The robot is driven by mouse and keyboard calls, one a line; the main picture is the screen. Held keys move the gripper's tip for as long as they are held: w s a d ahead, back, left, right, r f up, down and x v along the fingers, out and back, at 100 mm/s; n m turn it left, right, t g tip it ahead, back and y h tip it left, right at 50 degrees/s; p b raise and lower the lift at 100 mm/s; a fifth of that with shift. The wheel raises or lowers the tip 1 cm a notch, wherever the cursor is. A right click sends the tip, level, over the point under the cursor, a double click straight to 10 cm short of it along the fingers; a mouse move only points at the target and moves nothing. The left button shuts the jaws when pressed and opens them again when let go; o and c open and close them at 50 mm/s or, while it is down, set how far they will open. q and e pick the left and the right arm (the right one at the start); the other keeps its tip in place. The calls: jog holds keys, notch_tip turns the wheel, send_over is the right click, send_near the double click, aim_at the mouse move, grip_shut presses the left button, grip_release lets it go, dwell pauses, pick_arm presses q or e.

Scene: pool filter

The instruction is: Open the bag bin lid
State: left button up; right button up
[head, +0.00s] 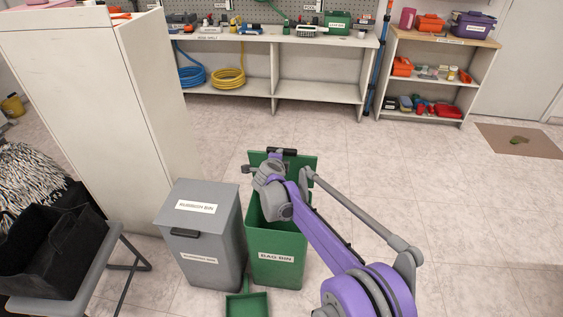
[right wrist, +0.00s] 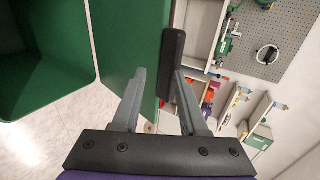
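The green bag bin (head: 275,258) stands on the floor, and its lid (head: 308,168) is raised, standing about upright at the bin's back edge. In the right wrist view the lid (right wrist: 147,45) has a dark handle (right wrist: 172,60) on its far face. My right gripper (right wrist: 160,78) is at the lid, its two fingers apart, with the handle close to the right finger. I cannot tell whether the fingers touch the lid. In the head view my right arm hides part of the bin and lid. My left gripper is not in view.
A grey rubbish bin (head: 203,235), its lid shut, stands close left of the bag bin. A tall white cabinet (head: 90,90) is behind it. A green dustpan (head: 247,303) lies in front. The floor (head: 450,200) to the right is clear.

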jog(key=shift+o, duration=0.6)
jog(key=p+v, duration=0.1)
jog(key=v, duration=0.9)
jog(key=shift+s, duration=0.3)
jog(key=shift+d, duration=0.1)
